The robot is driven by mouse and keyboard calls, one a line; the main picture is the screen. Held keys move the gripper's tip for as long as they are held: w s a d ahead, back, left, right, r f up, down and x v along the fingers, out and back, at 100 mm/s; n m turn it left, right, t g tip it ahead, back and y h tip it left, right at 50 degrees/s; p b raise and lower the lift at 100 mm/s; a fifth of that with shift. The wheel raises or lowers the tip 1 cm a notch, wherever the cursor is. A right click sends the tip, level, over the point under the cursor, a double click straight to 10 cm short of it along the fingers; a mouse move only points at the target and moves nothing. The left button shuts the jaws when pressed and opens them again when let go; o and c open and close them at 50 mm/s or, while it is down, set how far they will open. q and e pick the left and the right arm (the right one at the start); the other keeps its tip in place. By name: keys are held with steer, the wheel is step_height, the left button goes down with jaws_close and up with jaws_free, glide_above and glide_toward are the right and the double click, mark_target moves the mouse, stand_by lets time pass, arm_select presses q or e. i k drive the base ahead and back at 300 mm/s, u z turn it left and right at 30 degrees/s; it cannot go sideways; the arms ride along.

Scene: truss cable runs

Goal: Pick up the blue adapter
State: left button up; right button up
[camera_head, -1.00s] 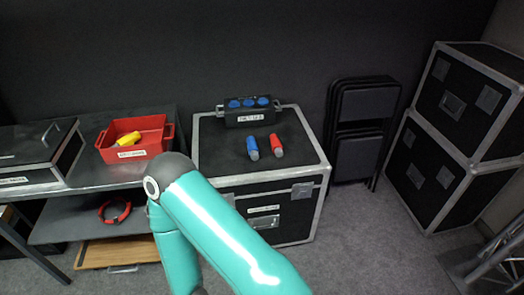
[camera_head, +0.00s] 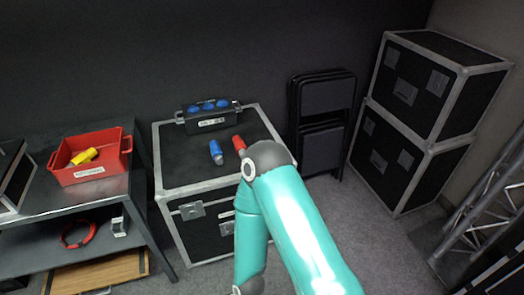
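The blue adapter (camera_head: 216,152) lies on top of the black flight case (camera_head: 189,174), a blue body with a pale grey end toward me. A red adapter (camera_head: 239,144) lies just to its right, its near end hidden behind my teal arm. The arm crosses the lower middle of the view, in front of the case. No gripper shows at either arm, so I cannot see whether one is open or holds anything. Nothing is seen touching the blue adapter.
A black box with blue sockets (camera_head: 210,118) stands at the back of the case. Left, a shelf table (camera_head: 100,199) bears a red bin (camera_head: 91,173) with a yellow adapter (camera_head: 84,156). Folded chairs (camera_head: 323,122), stacked cases (camera_head: 420,118) and a truss (camera_head: 484,225) stand right.

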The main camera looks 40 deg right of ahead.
mark_target(217, 153)
steer(key=z, duration=0.45)
steer(key=i, duration=1.05)
steer(key=u, duration=0.05)
